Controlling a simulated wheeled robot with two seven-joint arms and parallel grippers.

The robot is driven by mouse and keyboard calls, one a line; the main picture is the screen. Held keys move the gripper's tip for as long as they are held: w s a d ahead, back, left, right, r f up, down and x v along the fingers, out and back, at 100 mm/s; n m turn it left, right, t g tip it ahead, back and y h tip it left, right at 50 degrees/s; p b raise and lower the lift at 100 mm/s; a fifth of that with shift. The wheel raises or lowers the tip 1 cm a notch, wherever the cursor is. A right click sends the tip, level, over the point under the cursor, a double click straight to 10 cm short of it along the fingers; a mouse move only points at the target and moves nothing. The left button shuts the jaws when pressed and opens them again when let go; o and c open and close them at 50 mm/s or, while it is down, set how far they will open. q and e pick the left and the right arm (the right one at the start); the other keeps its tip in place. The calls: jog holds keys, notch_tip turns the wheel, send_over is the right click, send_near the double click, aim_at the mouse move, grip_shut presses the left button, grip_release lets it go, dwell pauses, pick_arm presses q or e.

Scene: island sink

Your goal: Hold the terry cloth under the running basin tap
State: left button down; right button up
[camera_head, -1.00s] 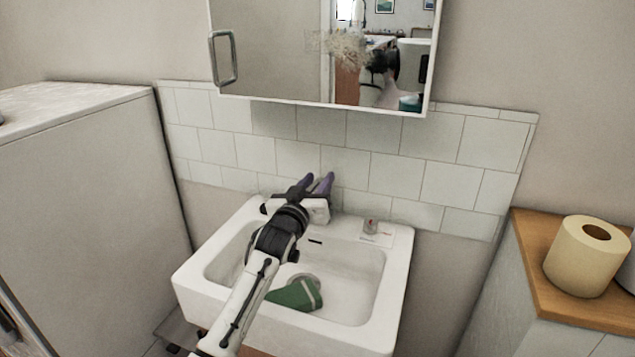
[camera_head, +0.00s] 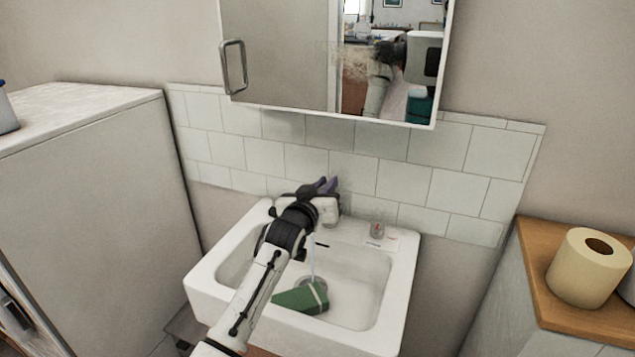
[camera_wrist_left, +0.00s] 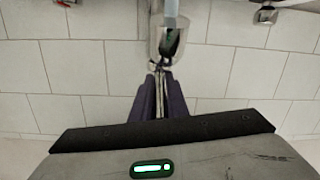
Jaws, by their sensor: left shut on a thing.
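A thin stream of water (camera_head: 313,262) falls from the tap area onto or beside the cloth. My left gripper (camera_head: 327,186) is at the back of the basin, its purple fingers shut on part of the tap. In the left wrist view, the fingers (camera_wrist_left: 160,95) close around a thin piece just below the shiny tap (camera_wrist_left: 168,38). The gripper hides most of the tap in the head view. My right gripper is out of view.
A mirror cabinet (camera_head: 280,60) hangs above. A tall white cabinet (camera_head: 90,190) is at the left. A toilet roll (camera_head: 588,268) stands on a wooden shelf (camera_head: 560,305) at the right.

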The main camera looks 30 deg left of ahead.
pick_arm(q)
jog(key=shift+f, duration=0.1)
jog(key=c, duration=1.7)
grip_release()
jog(key=shift+c, duration=0.2)
jog(key=v, duration=1)
jog(key=shift+s, duration=0.2)
